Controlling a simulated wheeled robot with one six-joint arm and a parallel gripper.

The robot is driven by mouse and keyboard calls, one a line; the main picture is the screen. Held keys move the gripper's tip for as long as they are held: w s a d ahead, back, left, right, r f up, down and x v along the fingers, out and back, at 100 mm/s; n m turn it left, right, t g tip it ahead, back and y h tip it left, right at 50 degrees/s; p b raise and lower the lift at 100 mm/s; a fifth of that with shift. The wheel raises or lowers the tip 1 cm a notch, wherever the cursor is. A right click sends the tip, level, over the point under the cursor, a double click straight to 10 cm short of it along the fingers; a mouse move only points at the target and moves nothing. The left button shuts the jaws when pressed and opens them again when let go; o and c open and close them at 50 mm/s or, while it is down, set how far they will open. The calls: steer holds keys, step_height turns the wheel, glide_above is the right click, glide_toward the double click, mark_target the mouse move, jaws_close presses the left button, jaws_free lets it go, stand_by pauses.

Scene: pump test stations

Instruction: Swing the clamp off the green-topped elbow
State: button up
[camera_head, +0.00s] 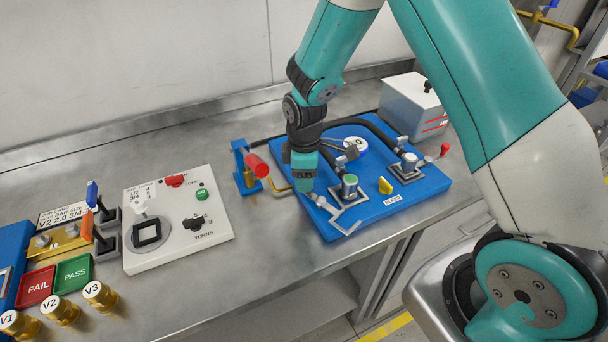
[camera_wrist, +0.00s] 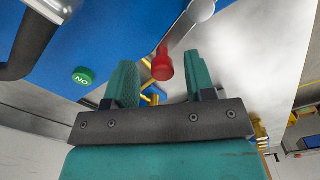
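The green-topped elbow (camera_head: 349,181) stands on the blue board in the head view. A silver clamp arm (camera_head: 322,202) lies beside its base, one end close under my gripper (camera_head: 304,186). In the wrist view, my gripper (camera_wrist: 162,82) is open. A red knob (camera_wrist: 162,66) on a short red stem shows between the two green fingers, with gaps on both sides. A silver bar (camera_wrist: 190,28) runs from near that knob to the top edge. I cannot tell whether the knob is past the fingertips. The gripper hides part of the clamp in the head view.
A second elbow (camera_head: 408,161) and a red knob (camera_head: 445,149) are to the right. A yellow piece (camera_head: 385,186) stands near the board's front. A red handle (camera_head: 257,165) is close left of my gripper. A dark hose (camera_head: 378,129) curves behind.

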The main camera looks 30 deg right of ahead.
step_height(320, 180, up, 17)
steer(key=b, duration=0.1)
steer(key=shift+r+b, duration=0.2)
steer(key=shift+b, duration=0.2)
steer(key=shift+s, duration=0.1)
stand_by(0.4)
steer(key=s+a+r+m+y, duration=0.2)
steer(key=s+a+m, duration=0.1)
steer(key=s, duration=0.8)
steer(key=s+a+r+m+y, duration=0.2)
steer(key=s+a, duration=0.3)
steer(key=s, duration=0.7)
steer(key=shift+s+a+r+m, duration=0.2)
steer(key=shift+s+r+m, duration=0.1)
steer(key=shift+m, duration=0.1)
